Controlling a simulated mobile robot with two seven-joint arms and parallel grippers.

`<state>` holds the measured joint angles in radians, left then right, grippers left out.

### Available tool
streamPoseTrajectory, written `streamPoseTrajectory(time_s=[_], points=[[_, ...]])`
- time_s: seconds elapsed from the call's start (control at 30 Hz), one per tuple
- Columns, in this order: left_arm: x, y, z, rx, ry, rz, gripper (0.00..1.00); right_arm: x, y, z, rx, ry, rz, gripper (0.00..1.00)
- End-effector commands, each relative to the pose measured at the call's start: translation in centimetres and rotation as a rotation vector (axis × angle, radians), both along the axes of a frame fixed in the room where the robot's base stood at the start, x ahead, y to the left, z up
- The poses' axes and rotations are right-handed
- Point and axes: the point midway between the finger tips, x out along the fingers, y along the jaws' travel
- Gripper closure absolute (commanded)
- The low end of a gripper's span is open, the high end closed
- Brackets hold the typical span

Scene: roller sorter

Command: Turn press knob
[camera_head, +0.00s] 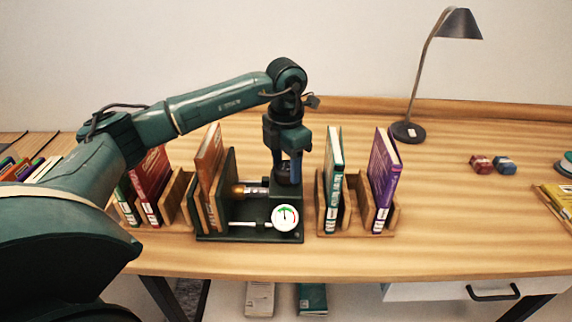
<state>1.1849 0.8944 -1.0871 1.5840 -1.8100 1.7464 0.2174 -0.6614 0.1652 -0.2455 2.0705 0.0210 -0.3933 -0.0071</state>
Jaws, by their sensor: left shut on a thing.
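The press (250,236) is a dark green device on the table with a white round dial gauge (285,217) on its front. A brass-coloured part and a metal screw run along it, and brown books (208,160) stand against its upright plate at the left. My left gripper (288,172) points down at the right end of the press, above the gauge. It is shut on the press knob, which is mostly hidden by the gripper. My right gripper is not in view.
Wooden book racks with upright books stand left and right (334,180) of the press, close to the gripper. A black desk lamp (408,131) stands at the back. Small red (481,164) and blue (505,166) blocks lie at the right. The table between is clear.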

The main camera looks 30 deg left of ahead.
Motion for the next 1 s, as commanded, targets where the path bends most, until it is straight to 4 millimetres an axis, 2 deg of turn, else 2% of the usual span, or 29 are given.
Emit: streamPoseTrajectory(time_s=[0.47,0.5,0.73,1.0], points=[[0.05,-0.01,0.12,-0.001,-0.003,-0.018,0.71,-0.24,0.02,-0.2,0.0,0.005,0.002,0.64],[0.05,0.0,0.12,-0.001,-0.003,-0.017,0.47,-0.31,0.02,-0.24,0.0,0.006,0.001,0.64],[0.03,0.0,0.08,-0.001,-0.002,-0.017,0.28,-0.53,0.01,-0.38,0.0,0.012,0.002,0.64],[0.03,0.0,0.13,0.0,-0.001,-0.017,0.27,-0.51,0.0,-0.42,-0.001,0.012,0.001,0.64]])
